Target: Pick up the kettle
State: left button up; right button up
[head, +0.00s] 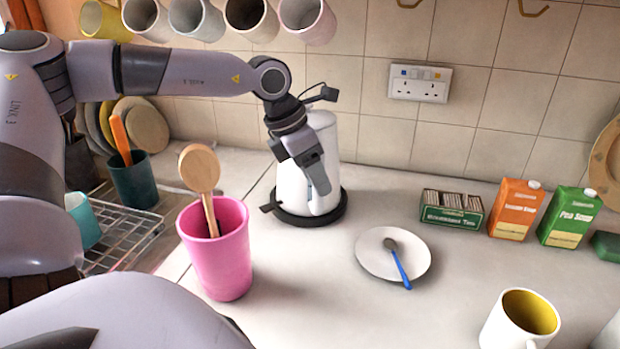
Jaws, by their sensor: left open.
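A white kettle (326,150) stands upright on a round black base (311,216) on the counter, near the tiled back wall. My left gripper (318,190) is open and points down in front of the kettle, covering part of its body. I cannot tell whether the fingers touch the kettle. The kettle's handle is not clearly visible behind my wrist. My right gripper is not in the view.
A pink cup (218,255) with a wooden spoon (200,172) stands front left of the kettle. A plate (375,262) with a blue-handled spoon lies right. Cartons (515,208), a tea box (452,209) and a mug (519,322) stand further right. Mugs hang above.

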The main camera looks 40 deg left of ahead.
pick_arm(q)
grip_shut()
dwell(1.4)
jog(key=shift+w+r, duration=0.15)
jog(key=shift+r, duration=0.05)
